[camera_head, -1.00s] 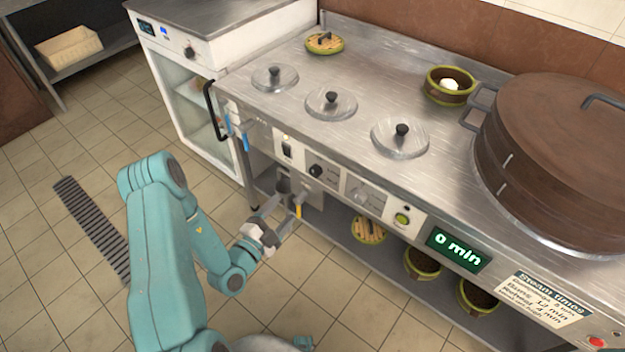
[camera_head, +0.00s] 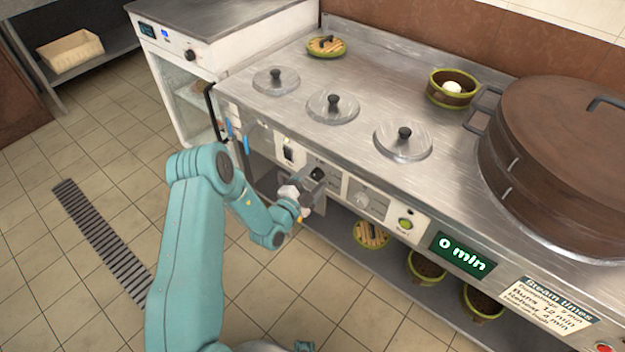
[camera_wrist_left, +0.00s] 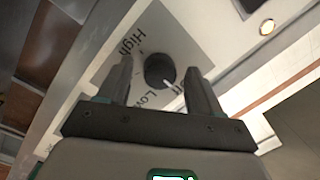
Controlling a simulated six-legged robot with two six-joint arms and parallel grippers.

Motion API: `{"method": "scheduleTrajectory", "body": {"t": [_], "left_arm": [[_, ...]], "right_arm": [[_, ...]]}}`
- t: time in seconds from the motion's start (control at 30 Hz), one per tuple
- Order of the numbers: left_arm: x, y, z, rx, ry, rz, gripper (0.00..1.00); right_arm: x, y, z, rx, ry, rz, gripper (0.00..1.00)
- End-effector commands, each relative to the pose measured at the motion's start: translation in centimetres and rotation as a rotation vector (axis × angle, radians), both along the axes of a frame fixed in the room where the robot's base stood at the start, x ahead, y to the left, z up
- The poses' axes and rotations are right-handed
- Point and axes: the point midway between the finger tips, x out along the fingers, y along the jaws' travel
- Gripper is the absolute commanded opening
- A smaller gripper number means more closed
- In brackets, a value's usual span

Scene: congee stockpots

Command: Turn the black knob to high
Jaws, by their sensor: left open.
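The black knob (camera_wrist_left: 160,70) shows in the left wrist view on a grey plate marked High, Low and Off. Its white pointer line points to the lower right, towards Off. My left gripper (camera_wrist_left: 157,78) is open, with one finger on each side of the knob and visible gaps, so it does not clasp it. In the head view the left gripper (camera_head: 311,184) is at the stove's front panel and partly covers the knob (camera_head: 318,173). My right gripper is out of view.
A light dial (camera_head: 365,199) and a green button (camera_head: 405,223) are right of the knob on the panel, before the "0 min" display (camera_head: 463,253). A switch (camera_head: 288,150) is to its left. A large brown steamer (camera_head: 560,160) stands on the steel top (camera_head: 375,75).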

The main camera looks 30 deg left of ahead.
Motion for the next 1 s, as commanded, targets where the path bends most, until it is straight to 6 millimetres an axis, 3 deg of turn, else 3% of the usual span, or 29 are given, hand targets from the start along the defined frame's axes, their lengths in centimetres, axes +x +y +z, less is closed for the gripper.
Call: {"method": "scheduleTrajectory", "body": {"t": [0.07,0.23,0.27,0.67,1.0], "left_arm": [[-0.02,-0.01,-0.01,0.0,0.0,0.0,0.65],[-0.03,0.0,-0.01,0.001,0.0,0.0,0.12],[-0.03,0.0,0.0,0.001,0.0,0.0,0.09],[-0.05,0.01,-0.08,0.067,-0.005,-0.001,0.09],[-0.06,0.05,-0.21,0.33,-0.026,-0.001,0.09]], "right_arm": [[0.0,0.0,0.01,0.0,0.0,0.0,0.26],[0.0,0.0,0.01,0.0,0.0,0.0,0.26],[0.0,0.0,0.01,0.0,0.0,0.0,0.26],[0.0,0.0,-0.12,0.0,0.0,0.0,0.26],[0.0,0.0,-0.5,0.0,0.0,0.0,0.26]]}}
